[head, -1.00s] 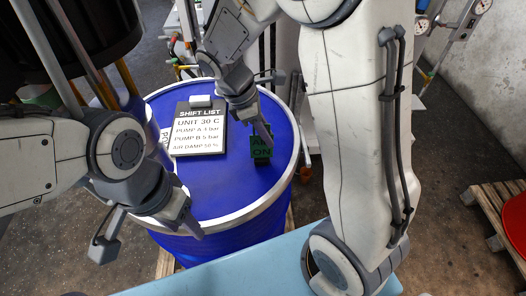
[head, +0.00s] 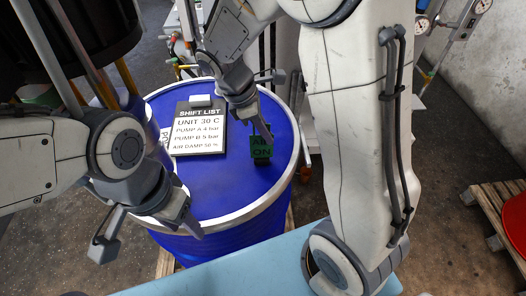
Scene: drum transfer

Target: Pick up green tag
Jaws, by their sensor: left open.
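The green tag (head: 262,146), with dark lettering that seems to read AIR ON, is on the right part of the blue drum's lid (head: 225,180). My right gripper (head: 272,107) is over the lid with its fingers spread. One fingertip is at the tag's upper edge; I cannot tell whether it touches. The other finger points right, apart from the tag. My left gripper (head: 148,238) is open and empty in front of the drum's left rim, away from the tag.
A shift list board (head: 198,130) lies on the lid, left of the tag, with another sign partly hidden beside it. A light blue surface (head: 245,268) is in front of the drum. A red round object (head: 515,225) sits on a wooden pallet at the right.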

